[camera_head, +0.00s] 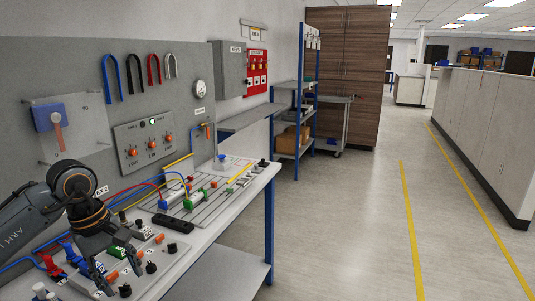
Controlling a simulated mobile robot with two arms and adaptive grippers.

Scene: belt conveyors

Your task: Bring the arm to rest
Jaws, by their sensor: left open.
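My left arm (32,215) comes in from the left edge, with orange-ringed dark joints at its wrist. My left gripper (118,272) points down, open, over the near end of the bench, above a grey panel with black knobs and orange parts. No object shows between its fingers. I cannot tell whether the fingertips touch the panel. The gripper and wrist hide part of the bench top and the wall board behind. My right arm and gripper are not in view.
The workbench (205,238) carries a rail board with red, blue and yellow cables, and a black block (173,223). A grey upright board (190,85) with hanging cables and a gauge stands behind. Shelving (296,110) stands beyond. The floor (340,230) to the right is clear.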

